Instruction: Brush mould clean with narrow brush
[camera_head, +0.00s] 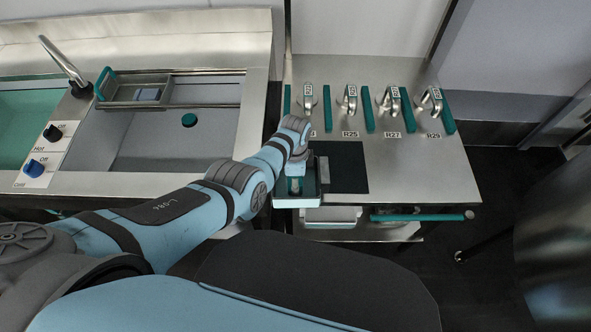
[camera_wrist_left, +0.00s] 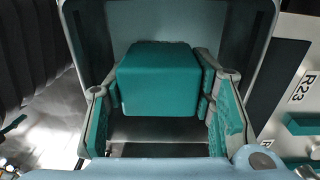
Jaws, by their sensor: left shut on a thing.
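My left gripper (camera_head: 296,172) reaches down over a small open box (camera_head: 297,203) at the left front of the steel counter. In the left wrist view the gripper (camera_wrist_left: 158,82) is shut on a teal block (camera_wrist_left: 158,80), with one finger at each side. The box's grey walls (camera_wrist_left: 180,22) stand around the block in that view. I cannot tell whether the block is a brush handle, or whether the box is the mould. No bristles show; the block's underside is hidden. My right gripper is out of view.
A row of metal hook-like fittings (camera_head: 392,98) with teal bars (camera_head: 368,107) and number labels stands at the counter's back. A dark mat (camera_head: 346,167) lies right of the box. A steel sink (camera_head: 190,150) is to the left. The counter's right side is clear.

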